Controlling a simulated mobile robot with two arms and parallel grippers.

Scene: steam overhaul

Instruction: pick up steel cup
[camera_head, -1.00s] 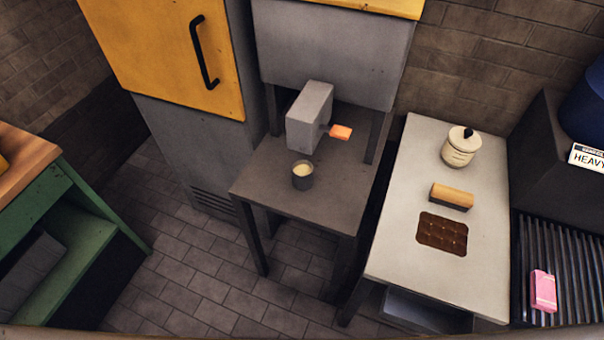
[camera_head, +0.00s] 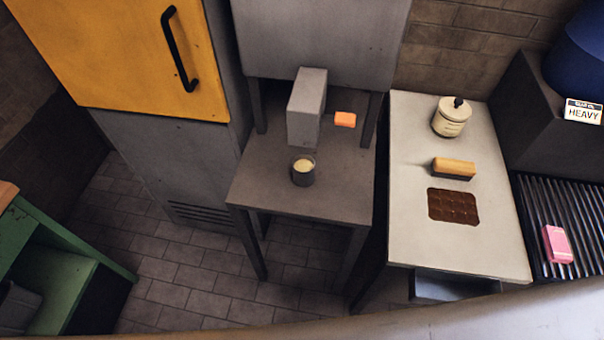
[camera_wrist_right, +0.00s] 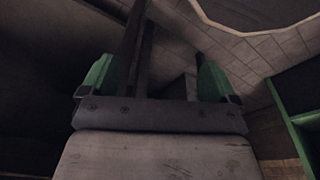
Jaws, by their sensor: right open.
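The steel cup (camera_head: 303,173) stands upright on the grey table in the middle of the head view. It is a small grey cup with pale yellowish contents at its top. My right gripper (camera_wrist_right: 155,80) shows in the right wrist view with its two green-sided fingers apart and nothing between them. The cup does not show in that view. Neither gripper shows in the head view, and my left gripper is not in view.
The grey table (camera_head: 255,185) also holds a grey block (camera_head: 305,110) and an orange block (camera_head: 345,119). A pale table (camera_head: 410,130) at the right bears a lidded jar (camera_head: 452,118), a brush-like block (camera_head: 453,167) and a brown slab (camera_head: 453,206). A yellow-doored cabinet (camera_head: 110,60) stands at left.

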